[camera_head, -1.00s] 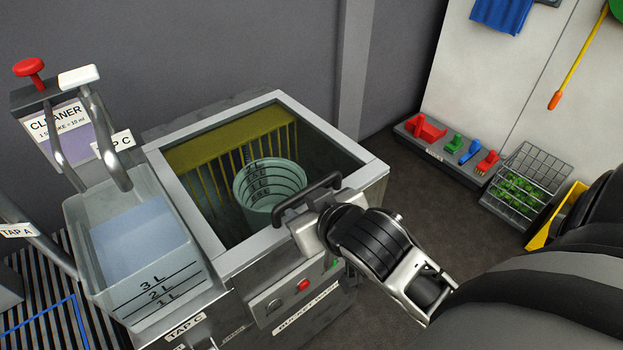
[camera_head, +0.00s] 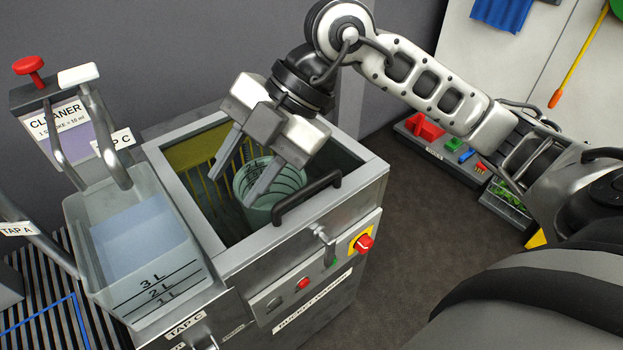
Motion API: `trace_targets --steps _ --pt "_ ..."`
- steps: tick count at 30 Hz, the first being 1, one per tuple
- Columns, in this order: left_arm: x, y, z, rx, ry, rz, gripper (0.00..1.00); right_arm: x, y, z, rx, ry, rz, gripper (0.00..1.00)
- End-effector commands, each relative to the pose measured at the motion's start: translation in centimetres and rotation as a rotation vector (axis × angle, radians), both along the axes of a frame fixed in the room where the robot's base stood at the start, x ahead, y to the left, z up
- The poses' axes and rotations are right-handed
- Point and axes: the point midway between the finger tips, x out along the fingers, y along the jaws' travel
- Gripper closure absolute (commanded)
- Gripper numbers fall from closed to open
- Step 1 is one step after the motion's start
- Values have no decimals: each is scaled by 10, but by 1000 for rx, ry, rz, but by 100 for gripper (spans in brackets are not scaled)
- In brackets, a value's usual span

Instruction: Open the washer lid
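The washer (camera_head: 330,283) is a grey metal box with a square top frame (camera_head: 187,200). Through the top I see its inside and a pale green bucket (camera_head: 250,187) with litre marks. A black bar handle (camera_head: 309,198) sits at the front edge of the top. Below it, on the front, is a metal latch (camera_head: 326,246). I cannot tell whether a clear lid pane covers the top. My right gripper (camera_head: 231,191) points down over the top, open and empty, its fingers apart in front of the bucket. It is left of the handle, apart from it. My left gripper is not in view.
A red knob on a yellow plate (camera_head: 361,242) is on the washer's front right. A clear measuring tank (camera_head: 140,250) with taps and a cleaner dispenser (camera_head: 58,125) stands against the left side. Coloured tools and a wire basket lie at the right wall. The floor right of the washer is clear.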

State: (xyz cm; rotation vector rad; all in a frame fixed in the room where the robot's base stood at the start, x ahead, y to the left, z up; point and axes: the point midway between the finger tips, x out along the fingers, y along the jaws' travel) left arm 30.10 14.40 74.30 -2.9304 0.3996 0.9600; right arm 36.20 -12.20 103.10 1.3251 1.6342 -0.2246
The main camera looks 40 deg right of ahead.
Motion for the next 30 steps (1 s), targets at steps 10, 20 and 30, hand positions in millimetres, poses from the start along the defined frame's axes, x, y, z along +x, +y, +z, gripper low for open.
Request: trace_targets --steps 10,20,30 --pt "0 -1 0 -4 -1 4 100 26 -138 6 -587 68 -511 62" --pt "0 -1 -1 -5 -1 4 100 34 -142 -41 -606 78 -528 62" --pt "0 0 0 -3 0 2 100 48 -140 -112 -602 77 -526 62"
